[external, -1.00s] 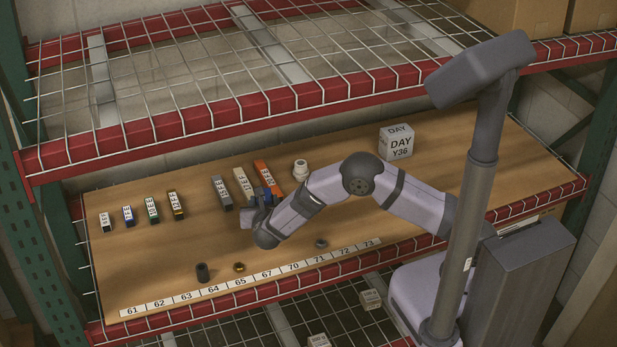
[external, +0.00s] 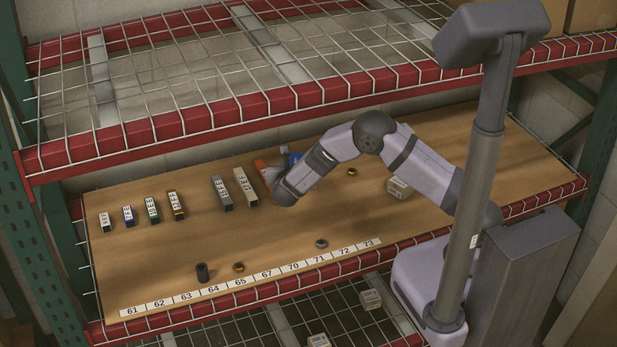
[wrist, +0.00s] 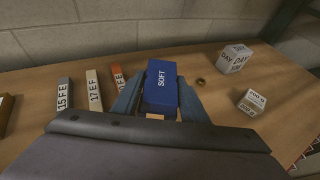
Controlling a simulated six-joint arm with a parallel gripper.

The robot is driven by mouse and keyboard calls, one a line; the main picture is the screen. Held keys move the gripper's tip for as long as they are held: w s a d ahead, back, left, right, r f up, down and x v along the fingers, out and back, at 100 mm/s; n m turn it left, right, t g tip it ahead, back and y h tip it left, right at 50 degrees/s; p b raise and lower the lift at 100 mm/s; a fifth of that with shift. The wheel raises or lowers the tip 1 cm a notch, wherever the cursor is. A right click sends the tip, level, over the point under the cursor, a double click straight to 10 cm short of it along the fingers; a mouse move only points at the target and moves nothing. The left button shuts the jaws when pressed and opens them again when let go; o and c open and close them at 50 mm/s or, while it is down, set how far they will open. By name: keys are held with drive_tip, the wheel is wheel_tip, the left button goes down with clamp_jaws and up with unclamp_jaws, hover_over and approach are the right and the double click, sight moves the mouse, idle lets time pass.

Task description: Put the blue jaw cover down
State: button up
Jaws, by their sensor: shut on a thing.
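The blue jaw cover (wrist: 161,84), a blue block marked SOFT, sits between the two blue-grey fingers of my gripper (wrist: 158,100) in the wrist view. The gripper is shut on it. In the external view the cover (external: 294,158) shows as a small blue patch beyond my gripper (external: 280,172), near the back of the wooden shelf board, right of the orange block. I cannot tell whether its underside touches the board. A small tan piece shows at its near end in the wrist view.
A brass ring (wrist: 201,81), a DAY cube (wrist: 234,59) and a white weight cube (wrist: 251,102) are on the right. Bare board lies between.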

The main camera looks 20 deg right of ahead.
drive_tip(key=s+d+f+m+g+h+p, duration=0.1)
drive_tip(key=s+d+m+g+h, duration=0.1)
drive_tip(key=d, duration=0.9)
drive_tip(key=shift+s+f+m+g+h+p, duration=0.35)
drive_tip(key=shift+s+m+h, duration=0.35)
drive_tip(key=shift+s+m, duration=0.15)
drive_tip(key=shift+f, duration=0.1)
drive_tip(key=shift+f+p, duration=0.85)
drive_tip(key=shift+f, duration=4.05)
drive_tip(key=shift+f, duration=0.1)
drive_tip(key=shift+f, duration=0.1)
drive_tip(key=o, duration=1.1)
